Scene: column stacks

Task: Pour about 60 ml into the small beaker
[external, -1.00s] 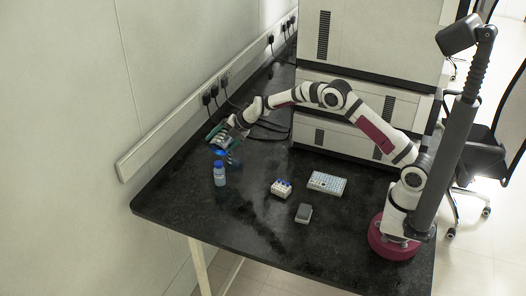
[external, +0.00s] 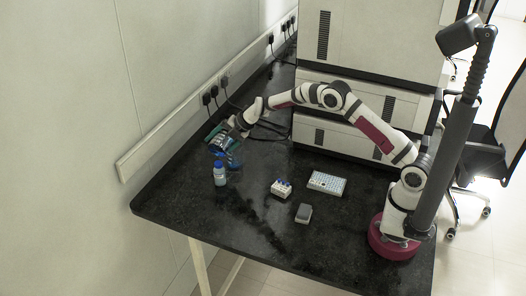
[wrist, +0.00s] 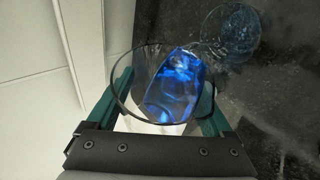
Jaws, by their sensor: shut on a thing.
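My gripper (wrist: 165,112) is shut on a clear glass beaker (wrist: 124,92) with bright blue liquid (wrist: 172,88) inside. The held beaker is tilted, and the liquid lies toward its far right side in the wrist view. The small beaker (wrist: 230,36), clear glass, stands on the black bench just beyond the held beaker's upper right side. It has a faint bluish tint; how much liquid it holds cannot be told. In the external view my gripper (external: 218,138) is at the far left of the bench, and the blue liquid shows there as a small patch.
A blue-capped bottle of pale blue liquid (external: 219,175) stands close in front of the gripper. The front of the bench is clear.

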